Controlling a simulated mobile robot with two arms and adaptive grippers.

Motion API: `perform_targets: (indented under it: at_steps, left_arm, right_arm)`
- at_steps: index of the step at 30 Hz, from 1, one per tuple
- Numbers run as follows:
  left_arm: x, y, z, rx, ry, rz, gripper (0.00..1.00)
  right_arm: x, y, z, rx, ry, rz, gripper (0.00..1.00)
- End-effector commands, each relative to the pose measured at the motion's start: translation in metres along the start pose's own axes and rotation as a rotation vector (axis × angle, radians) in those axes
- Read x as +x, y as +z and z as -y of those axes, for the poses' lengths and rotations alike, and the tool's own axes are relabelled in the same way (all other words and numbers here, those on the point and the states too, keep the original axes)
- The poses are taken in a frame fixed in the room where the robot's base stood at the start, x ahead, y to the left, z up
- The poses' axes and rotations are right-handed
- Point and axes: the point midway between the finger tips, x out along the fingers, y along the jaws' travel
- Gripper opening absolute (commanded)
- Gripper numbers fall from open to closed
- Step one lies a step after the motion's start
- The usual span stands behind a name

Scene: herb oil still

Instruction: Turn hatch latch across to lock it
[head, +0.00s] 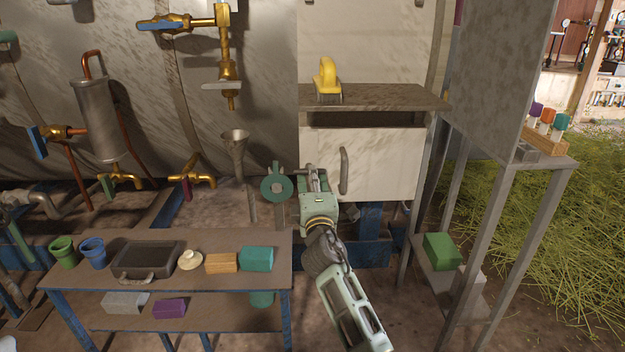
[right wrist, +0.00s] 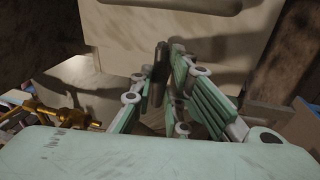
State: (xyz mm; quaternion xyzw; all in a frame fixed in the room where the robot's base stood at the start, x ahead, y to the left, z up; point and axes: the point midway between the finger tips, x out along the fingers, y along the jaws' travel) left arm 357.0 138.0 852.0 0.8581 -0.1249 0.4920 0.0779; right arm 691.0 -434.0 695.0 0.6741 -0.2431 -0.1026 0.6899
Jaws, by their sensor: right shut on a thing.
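The pale hatch (head: 385,165) is a flat door under a shelf, with an upright grey handle (head: 344,170) on its front. It looks closed in its frame. My right gripper (head: 316,178) is at the hatch's left edge, left of the handle. In the right wrist view its fingers (right wrist: 165,85) are closed around a dark upright bar, the hatch latch (right wrist: 158,70), in front of the pale door. My gripper hides most of the latch in the head view, so its exact angle is hard to tell. My left gripper is not in view.
A teal wheel (head: 277,187) stands just left of my right gripper. A yellow-handled item (head: 326,79) sits on the shelf (head: 390,97) above the hatch. A low table (head: 210,285) with cups, a case and blocks is at front left. A metal stand (head: 488,235) is at right.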

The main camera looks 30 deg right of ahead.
Motion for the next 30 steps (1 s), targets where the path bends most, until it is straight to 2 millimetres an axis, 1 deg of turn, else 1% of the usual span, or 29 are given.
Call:
perform_targets:
  at_steps: [1, 9, 10, 15, 25, 28, 30]
  left_arm:
    - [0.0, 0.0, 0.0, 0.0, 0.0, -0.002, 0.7]
    - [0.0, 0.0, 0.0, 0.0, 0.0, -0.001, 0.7]
    - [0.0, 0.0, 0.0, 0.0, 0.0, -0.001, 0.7]
    - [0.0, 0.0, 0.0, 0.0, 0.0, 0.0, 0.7]
    - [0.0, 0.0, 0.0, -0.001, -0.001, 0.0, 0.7]
    - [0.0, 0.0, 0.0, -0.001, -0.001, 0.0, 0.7]
    - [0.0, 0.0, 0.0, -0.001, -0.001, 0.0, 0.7]
  right_arm:
    - [0.001, 0.003, -0.001, 0.01, -0.001, 0.006, 0.0]
    - [0.002, 0.003, -0.002, 0.012, 0.001, 0.006, 0.0]
    - [0.002, 0.003, -0.002, 0.012, 0.001, 0.006, 0.17]
    - [0.001, 0.002, -0.002, 0.009, 0.001, 0.004, 0.32]
    - [-0.001, 0.0, -0.001, 0.005, 0.001, 0.001, 0.32]
    - [-0.009, 0.0, 0.0, 0.005, 0.0, 0.0, 0.32]
    - [-0.02, 0.0, 0.001, 0.005, -0.002, 0.0, 0.32]
